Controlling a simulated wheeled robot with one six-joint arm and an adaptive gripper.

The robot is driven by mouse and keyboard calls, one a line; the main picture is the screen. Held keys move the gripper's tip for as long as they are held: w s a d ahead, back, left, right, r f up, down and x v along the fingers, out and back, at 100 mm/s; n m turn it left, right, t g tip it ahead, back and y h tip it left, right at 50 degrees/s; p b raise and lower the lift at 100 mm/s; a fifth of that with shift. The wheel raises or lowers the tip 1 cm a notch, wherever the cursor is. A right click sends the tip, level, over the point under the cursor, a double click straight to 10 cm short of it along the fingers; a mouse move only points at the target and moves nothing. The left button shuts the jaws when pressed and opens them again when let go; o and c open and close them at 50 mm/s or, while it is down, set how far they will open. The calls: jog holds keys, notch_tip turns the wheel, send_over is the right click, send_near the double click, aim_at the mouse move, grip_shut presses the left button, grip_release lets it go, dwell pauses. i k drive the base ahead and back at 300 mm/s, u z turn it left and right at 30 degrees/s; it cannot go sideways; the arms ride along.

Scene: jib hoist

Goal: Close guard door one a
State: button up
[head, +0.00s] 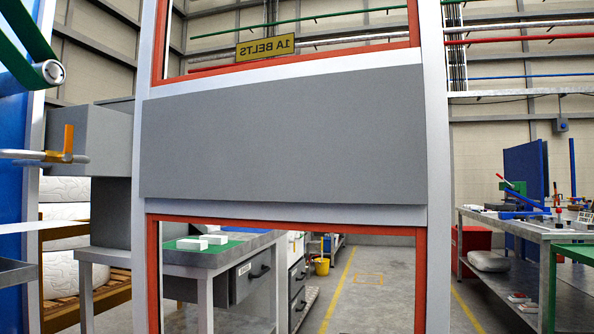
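A guard door (285,140) fills the middle of the head view. It has a wide grey panel, pale metal uprights and red-orange trim around an upper and a lower window. A yellow sign (264,47) in the upper window reads "1A BELTS" in mirror writing, so I see its back. The door's right upright (435,170) has open room beyond it. I cannot tell from this view how far the door stands from its closing post. An orange handle (68,143) on a metal rod shows at the left. My gripper is not in view.
A green-topped bench (215,250) with white blocks stands behind the lower window. A grey workbench (540,232) with tools stands at the right. A roller with a green belt (50,72) juts in at upper left.

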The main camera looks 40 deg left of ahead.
aim_at(354, 140)
jog(key=i, duration=3.15)
jog(key=u, duration=4.15)
jog(key=i, duration=0.5)
